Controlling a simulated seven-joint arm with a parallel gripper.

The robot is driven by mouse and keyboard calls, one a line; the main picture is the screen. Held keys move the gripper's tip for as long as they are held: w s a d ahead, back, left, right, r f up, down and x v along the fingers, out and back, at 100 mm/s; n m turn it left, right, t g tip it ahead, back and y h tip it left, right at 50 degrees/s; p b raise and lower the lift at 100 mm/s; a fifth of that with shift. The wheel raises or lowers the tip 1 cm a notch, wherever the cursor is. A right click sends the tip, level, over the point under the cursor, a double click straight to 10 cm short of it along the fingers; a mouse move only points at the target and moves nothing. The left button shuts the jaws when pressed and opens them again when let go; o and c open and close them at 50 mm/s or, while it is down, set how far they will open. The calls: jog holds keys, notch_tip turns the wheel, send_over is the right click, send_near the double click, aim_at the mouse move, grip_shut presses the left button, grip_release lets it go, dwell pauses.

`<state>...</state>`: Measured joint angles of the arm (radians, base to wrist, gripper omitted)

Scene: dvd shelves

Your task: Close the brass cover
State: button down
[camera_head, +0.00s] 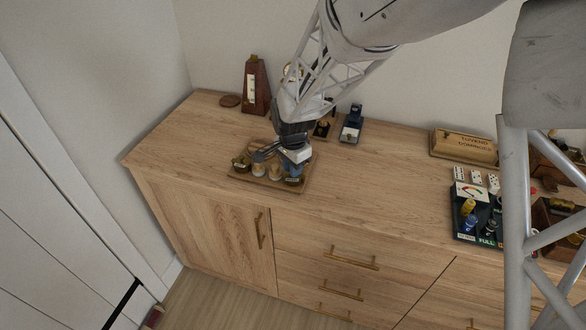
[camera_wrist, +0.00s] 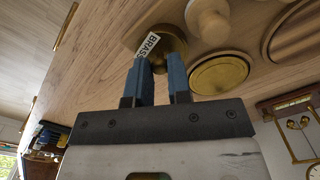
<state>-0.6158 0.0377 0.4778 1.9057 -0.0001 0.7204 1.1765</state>
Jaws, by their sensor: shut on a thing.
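A round brass-coloured piece (camera_wrist: 172,42) bears a white label reading "BRAS…", the rest cut off, in the wrist view. My gripper (camera_wrist: 161,66) has its two blue fingers at this piece and is shut on it; the exact contact is partly hidden. A flat brass-rimmed disc (camera_wrist: 220,74) lies beside it, apart from the fingers. I cannot tell for certain which of the two is the cover. In the head view, my gripper (camera_head: 291,167) is low over the right front corner of a wooden board (camera_head: 240,178), by a dark labelled round piece (camera_head: 294,181).
Pale wooden knobs (camera_head: 275,172) stand close left of my gripper on the board. Behind are a metronome-like wooden case (camera_head: 256,85) and a dark blue device (camera_head: 352,124). A black tray (camera_head: 465,237) stands far right. The cabinet top between is clear.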

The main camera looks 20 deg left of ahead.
jog(key=shift+w+a+m, duration=0.1)
jog(key=shift+w+m, duration=0.1)
jog(key=shift+m, duration=0.45)
jog(key=shift+w+m, duration=0.15)
jog(key=shift+m, duration=0.5)
jog(key=c, duration=1.1)
grip_release()
jog(key=shift+r, duration=3.9)
